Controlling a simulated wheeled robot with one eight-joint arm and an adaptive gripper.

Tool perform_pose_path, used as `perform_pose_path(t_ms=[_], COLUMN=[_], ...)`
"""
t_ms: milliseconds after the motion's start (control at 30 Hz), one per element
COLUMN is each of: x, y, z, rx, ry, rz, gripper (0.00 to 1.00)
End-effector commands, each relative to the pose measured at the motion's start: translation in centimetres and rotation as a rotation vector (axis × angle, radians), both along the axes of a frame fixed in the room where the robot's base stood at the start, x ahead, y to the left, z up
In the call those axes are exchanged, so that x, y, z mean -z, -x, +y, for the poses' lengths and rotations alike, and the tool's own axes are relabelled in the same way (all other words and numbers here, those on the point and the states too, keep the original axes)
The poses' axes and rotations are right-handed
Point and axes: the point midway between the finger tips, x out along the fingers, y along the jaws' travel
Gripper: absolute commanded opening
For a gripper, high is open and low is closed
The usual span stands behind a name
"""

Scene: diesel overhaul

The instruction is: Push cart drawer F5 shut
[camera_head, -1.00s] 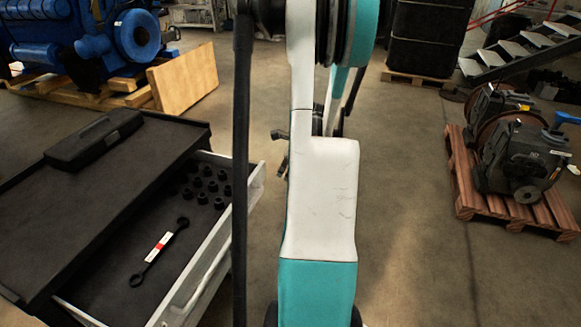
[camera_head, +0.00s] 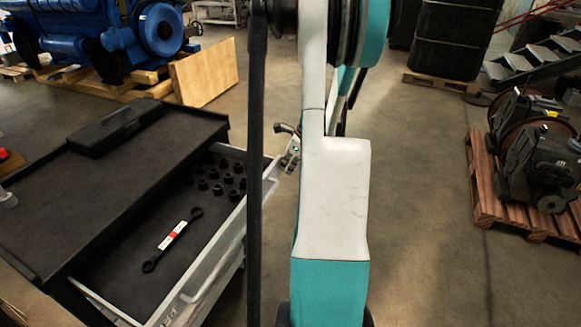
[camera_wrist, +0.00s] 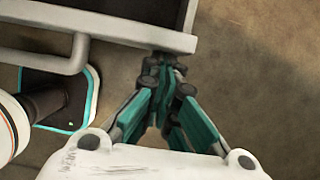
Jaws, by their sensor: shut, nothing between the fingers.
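An open cart drawer (camera_head: 215,262) sticks out from the dark tool cart (camera_head: 118,178) at the left in the head view. Its front panel is light grey with a bar handle. A wrench (camera_head: 172,240) with a red and white label and several black sockets (camera_head: 222,180) lie inside. No drawer label is readable. In the wrist view the drawer front (camera_wrist: 120,27) and its handle (camera_wrist: 75,58) cross the top left. My gripper (camera_wrist: 165,62) is shut and empty, fingertips at the panel's outer face near its right end. I cannot tell whether they touch.
A black case (camera_head: 105,132) lies on the cart top. A blue engine (camera_head: 110,35) and a wooden board (camera_head: 205,72) stand behind. A pallet (camera_head: 488,190) with machine parts is at the right. The floor between cart and pallet is clear.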

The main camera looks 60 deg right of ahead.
Motion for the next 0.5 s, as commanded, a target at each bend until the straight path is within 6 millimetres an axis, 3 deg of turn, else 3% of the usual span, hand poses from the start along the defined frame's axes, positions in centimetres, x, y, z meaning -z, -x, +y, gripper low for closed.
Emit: perform_pose_path(t_ms=[267, 500], x=[0.0, 0.0], y=[-5.3, -11.9], z=[0.3, 0.5], rx=[-0.006, -0.005], ry=[0.000, 0.000], rz=[-0.001, -0.002], gripper=[0.00, 0.00])
